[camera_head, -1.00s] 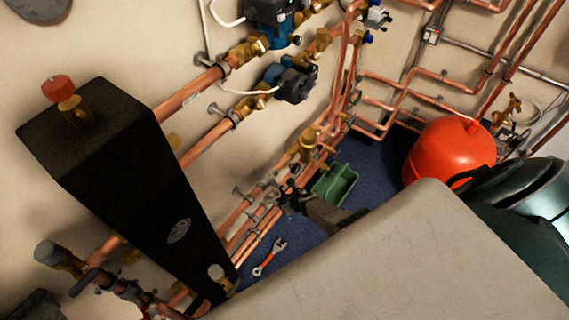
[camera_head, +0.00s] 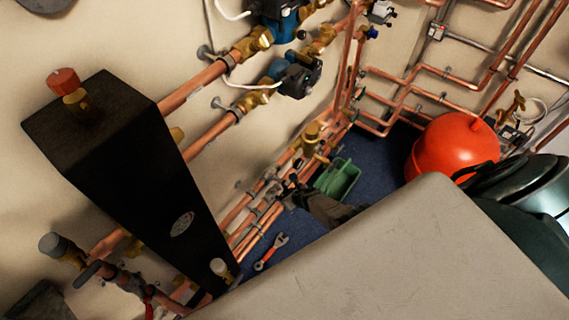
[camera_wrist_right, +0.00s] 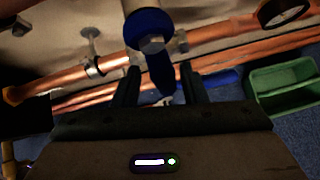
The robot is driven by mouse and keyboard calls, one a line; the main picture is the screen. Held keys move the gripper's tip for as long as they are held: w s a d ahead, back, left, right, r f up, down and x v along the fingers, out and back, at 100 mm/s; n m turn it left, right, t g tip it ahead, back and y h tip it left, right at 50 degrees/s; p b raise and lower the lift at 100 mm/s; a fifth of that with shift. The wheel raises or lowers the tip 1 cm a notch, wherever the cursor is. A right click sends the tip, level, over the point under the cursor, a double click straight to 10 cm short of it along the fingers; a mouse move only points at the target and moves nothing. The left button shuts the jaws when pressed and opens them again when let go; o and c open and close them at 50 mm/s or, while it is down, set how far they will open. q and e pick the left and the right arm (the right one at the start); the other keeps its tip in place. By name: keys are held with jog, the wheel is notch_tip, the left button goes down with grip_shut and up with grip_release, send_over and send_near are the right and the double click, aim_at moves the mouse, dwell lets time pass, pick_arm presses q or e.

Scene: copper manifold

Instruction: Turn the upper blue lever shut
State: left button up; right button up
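The upper blue lever (camera_wrist_right: 159,70) hangs from a valve hub with a bolt in the right wrist view. Its lower end reaches down between the two fingers of my right gripper (camera_wrist_right: 160,92). The fingers stand apart, one on each side of the lever; I cannot tell whether either touches it. A second blue lever (camera_wrist_right: 222,78) lies lower, beside the right-hand finger and partly hidden by it. In the head view my right gripper (camera_head: 289,190) is small and dark against the low copper pipes, and the levers there are not clear. My left gripper is not in view.
Copper pipes (camera_wrist_right: 80,77) run along the wall behind the levers. A green tray (camera_head: 337,178) and an orange-handled wrench (camera_head: 270,252) lie on the blue floor. A red tank (camera_head: 455,148) stands to the right. A black box (camera_head: 130,180) fills the left.

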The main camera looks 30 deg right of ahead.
jog(key=p+v, duration=0.8)
jog(key=v, duration=0.2)
jog(key=shift+s+r, duration=0.25)
jog(key=shift+s, duration=0.05)
